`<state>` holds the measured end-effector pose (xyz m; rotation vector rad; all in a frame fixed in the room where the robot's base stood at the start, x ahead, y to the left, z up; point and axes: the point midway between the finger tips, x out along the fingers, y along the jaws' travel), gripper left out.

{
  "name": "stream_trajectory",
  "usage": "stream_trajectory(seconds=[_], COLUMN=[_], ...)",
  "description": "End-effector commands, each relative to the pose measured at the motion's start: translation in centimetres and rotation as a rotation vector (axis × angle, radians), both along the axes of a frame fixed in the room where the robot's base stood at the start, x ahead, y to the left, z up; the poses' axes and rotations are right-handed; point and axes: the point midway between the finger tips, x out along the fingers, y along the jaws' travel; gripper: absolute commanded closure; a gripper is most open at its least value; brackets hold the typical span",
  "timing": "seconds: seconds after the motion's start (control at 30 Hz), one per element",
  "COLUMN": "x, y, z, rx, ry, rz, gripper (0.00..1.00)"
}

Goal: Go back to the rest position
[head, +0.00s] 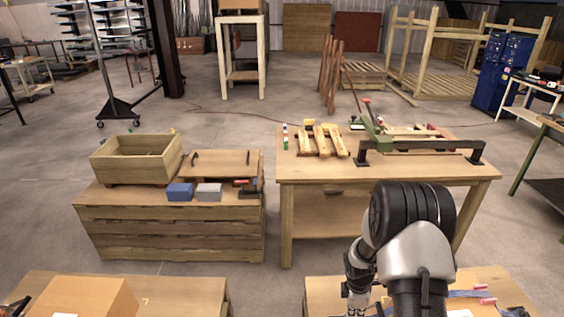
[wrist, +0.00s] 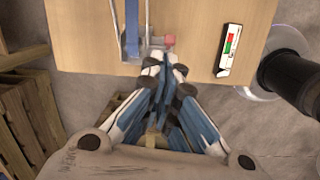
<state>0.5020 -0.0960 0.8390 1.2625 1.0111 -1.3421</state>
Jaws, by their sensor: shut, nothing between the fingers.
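My gripper (wrist: 160,62) shows in the wrist view with its blue and white fingers drawn together and nothing between them. Its fingertips overlap the front edge of a wooden tabletop (wrist: 100,35) in the picture; I cannot tell the height between them. In the head view my black and silver arm rises at the lower right, over the near right table (head: 320,290). The fingertips cannot be made out there.
A small white device with green and red marks (wrist: 231,50) lies on the tabletop near a blue strip (wrist: 132,28). A workbench (head: 310,172) with wooden parts stands ahead. Left of it, a wooden chest (head: 165,225) bears an open box (head: 130,172). Floor shows between them.

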Motion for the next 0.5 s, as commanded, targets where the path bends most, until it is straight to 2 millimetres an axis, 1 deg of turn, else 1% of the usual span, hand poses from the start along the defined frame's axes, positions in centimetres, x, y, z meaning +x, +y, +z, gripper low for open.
stream_trajectory(seconds=[0.03, 0.07, 0.1, 0.17, 0.2, 0.27, 0.3, 0.37, 0.4, 0.47, 0.5], x=[0.5, 0.6, 0.6, 0.4, 0.2, -0.2, -0.6, -1.2, -1.8, -2.7, -3.4], y=[0.2, 0.3, 0.4, 0.7, 0.9, 1.2, 1.5, 1.8, 2.1, 2.5, 2.8], z=[2.9, 4.4, 6.2, 9.0, 10.8, 13.4, 15.2, 17.6, 19.2, 21.5, 22.9], rx=[-0.003, -0.003, -0.003, -0.001, 0.001, 0.007, 0.012, 0.019, 0.026, 0.037, 0.045], ry=[-0.027, -0.040, -0.054, -0.078, -0.091, -0.114, -0.129, -0.152, -0.166, -0.188, -0.202], rz=[-0.045, -0.077, -0.119, -0.181, -0.222, -0.284, -0.325, -0.386, -0.427, -0.488, -0.528], gripper=[1.00, 1.00, 1.00, 1.00, 1.00, 1.00, 1.00, 1.00, 1.00, 1.00, 1.00])
